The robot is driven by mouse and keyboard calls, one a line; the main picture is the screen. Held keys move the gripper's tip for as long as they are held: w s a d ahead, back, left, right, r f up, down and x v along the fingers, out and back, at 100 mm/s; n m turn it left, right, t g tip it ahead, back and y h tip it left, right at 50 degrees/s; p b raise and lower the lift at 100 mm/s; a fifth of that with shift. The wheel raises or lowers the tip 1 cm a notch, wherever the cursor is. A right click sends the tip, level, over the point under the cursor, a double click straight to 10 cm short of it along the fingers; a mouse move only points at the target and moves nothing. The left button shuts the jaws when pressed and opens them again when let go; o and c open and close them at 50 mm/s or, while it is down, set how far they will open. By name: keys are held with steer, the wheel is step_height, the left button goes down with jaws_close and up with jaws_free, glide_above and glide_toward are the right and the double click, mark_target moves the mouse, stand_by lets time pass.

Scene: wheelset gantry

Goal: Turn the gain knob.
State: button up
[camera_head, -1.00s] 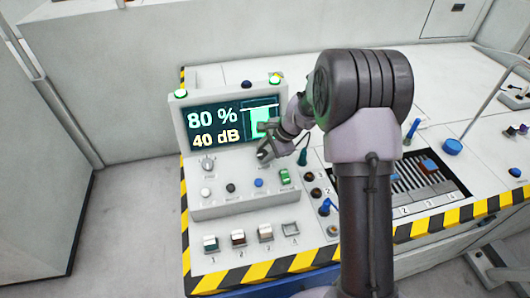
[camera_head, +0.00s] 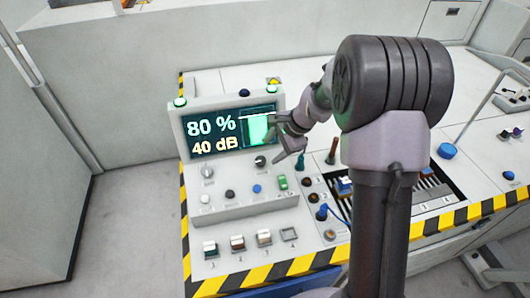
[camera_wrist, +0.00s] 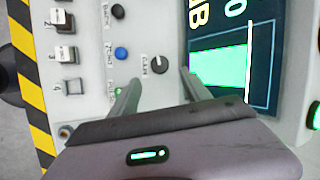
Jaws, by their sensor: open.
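The gain knob (camera_wrist: 160,64) is a black round knob with a white pointer line, labelled GAIN in the wrist view. In the head view the gain knob (camera_head: 260,161) sits below the screen on the grey console. My gripper (camera_wrist: 159,78) is open and empty, with one finger on each side of the knob in the picture. Whether the fingers reach down to the knob's height is hard to tell. In the head view my gripper (camera_head: 272,141) is just above and right of the knob. The screen (camera_head: 215,134) reads 80 % and 40 dB beside a green bar.
A grey knob (camera_head: 207,171) is at the console's left. Several numbered switches (camera_head: 237,243) line the front.

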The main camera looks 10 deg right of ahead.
steer(key=p+v, duration=0.2)
steer(key=v, duration=0.7)
steer(key=shift+s+d+r, duration=0.15)
steer(key=shift+s+r, duration=0.05)
steer(key=shift+r, duration=0.1)
steer(key=s+a+r+n+b, duration=0.2)
steer(key=s+a+r+n, duration=0.15)
steer(key=s, duration=0.35)
steer(key=s+a+r+n+b, duration=0.1)
steer(key=s+a+r+n, duration=0.1)
steer(key=s+a+r, duration=0.3)
steer(key=s+a+f+n+t+h+b, duration=0.1)
steer(key=s+n, duration=0.1)
steer(key=s, duration=0.5)
steer(key=s+f+n+b, duration=0.1)
steer(key=s+n, duration=0.2)
steer(key=s, duration=0.5)
steer(key=shift+s+a+t+h, duration=0.35)
steer(key=shift+a+t+h, duration=0.05)
steer(key=shift+f, duration=0.1)
stand_by(1.3)
